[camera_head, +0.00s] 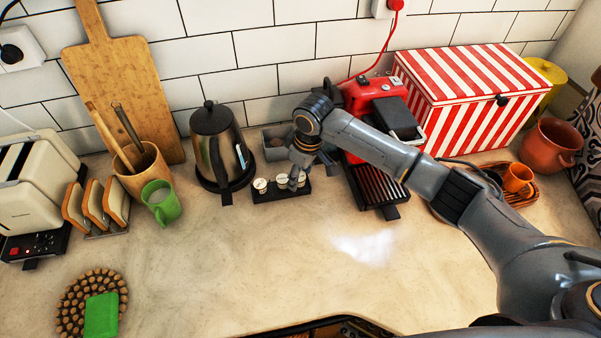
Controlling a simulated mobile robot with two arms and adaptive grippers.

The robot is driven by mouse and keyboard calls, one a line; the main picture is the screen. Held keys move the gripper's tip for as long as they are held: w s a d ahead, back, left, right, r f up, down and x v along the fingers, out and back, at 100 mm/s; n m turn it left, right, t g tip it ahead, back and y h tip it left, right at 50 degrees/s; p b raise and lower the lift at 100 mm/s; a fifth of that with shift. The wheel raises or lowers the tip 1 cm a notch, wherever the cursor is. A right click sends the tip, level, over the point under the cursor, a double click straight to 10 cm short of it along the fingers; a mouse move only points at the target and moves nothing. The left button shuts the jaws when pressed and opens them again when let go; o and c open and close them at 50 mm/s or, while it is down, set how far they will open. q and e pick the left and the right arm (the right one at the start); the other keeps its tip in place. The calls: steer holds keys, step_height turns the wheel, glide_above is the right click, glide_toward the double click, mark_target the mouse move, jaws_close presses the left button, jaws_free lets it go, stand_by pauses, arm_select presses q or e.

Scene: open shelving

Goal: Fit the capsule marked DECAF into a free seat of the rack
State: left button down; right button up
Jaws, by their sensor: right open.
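My left gripper is not in view.
A grey bin (267,150) stands behind the rack, partly hidden by my arm. The counter (240,265) in front is clear.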

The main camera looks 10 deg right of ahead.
steer(key=shift+r, duration=0.1)
step_height(320, 180, up, 12)
steer(key=s+d+b, duration=0.1)
steer(key=shift+s+b, duration=0.2)
steer(key=shift+b, duration=0.15)
steer(key=shift+d+r, duration=0.1)
